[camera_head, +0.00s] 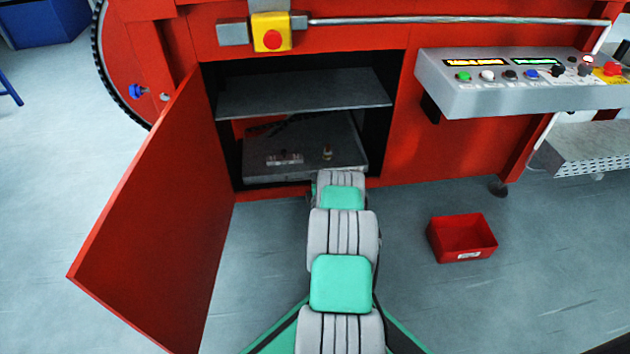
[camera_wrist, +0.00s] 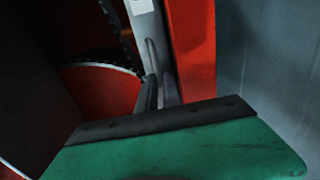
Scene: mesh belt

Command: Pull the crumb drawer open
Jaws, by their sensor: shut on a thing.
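The crumb drawer (camera_head: 300,172) is a grey tray low in the open bay of the red machine, under a grey shelf. Small items lie in it. In the wrist view what looks like its grey front (camera_wrist: 143,28), with a white label, runs up the picture beside a red strip. My arm reaches the drawer's right front, and its links hide the gripper in the head view. In the wrist view my gripper (camera_wrist: 150,92) is shut on a thin bar at the grey front, which looks like the drawer's handle. The exact contact is dark and partly hidden.
A red door (camera_head: 155,215) stands open on the left of the bay. A red bin (camera_head: 462,240) sits on the floor at right. A control panel (camera_head: 530,98) juts out above it. The floor between door and bin is clear apart from my arm.

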